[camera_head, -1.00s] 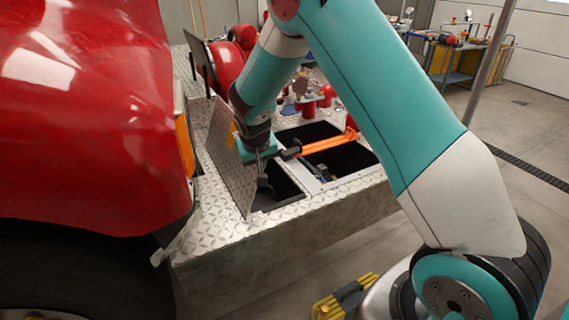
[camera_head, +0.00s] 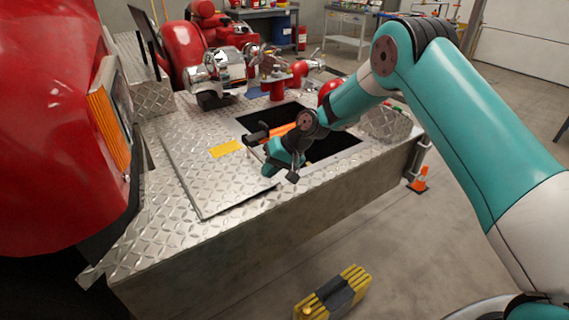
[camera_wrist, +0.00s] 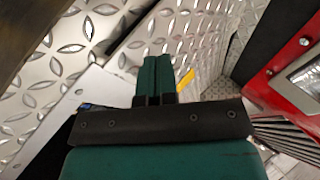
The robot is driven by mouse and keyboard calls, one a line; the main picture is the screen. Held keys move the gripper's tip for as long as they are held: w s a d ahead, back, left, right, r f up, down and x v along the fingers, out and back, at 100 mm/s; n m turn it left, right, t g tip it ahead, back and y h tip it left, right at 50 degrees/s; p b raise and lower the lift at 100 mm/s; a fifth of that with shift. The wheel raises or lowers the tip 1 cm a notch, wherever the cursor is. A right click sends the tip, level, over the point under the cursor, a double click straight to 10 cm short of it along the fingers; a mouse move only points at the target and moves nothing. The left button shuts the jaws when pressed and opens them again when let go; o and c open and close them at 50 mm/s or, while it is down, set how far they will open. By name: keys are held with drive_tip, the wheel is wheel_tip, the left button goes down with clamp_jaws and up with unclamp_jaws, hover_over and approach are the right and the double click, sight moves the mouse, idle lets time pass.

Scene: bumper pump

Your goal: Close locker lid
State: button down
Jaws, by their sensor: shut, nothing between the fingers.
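The locker lid (camera_head: 215,180) is a diamond-plate panel with a yellow label (camera_head: 225,149). My gripper (camera_head: 270,168) is at the lid's right edge in the head view. Whether it touches the lid, I cannot tell. The wrist view shows its two green fingers (camera_wrist: 157,75) together and empty, with diamond plate beyond them. The open locker compartment (camera_head: 335,150) to the right is dark, and my wrist hides part of it.
An orange tool (camera_head: 282,130) lies at the open compartment. Red pipe fittings (camera_head: 277,88) and a chrome part (camera_head: 216,63) stand behind. The red truck body (camera_head: 50,120) is close on the left. A yellow and black case (camera_head: 332,293) is on the floor in front.

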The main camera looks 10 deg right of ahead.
sight(264, 187)
drive_tip(key=shift+w+d+f+b, duration=0.1)
drive_tip(key=shift+d+f+b, duration=0.15)
drive_tip(key=shift+f, duration=0.35)
drive_tip(key=shift+w+d+f+b, duration=0.1)
drive_tip(key=shift+f+b, duration=0.15)
drive_tip(key=shift+f, duration=0.3)
drive_tip(key=shift+d+f+b, duration=0.2)
drive_tip(key=shift+f+b, duration=0.05)
drive_tip(key=shift+f, duration=0.35)
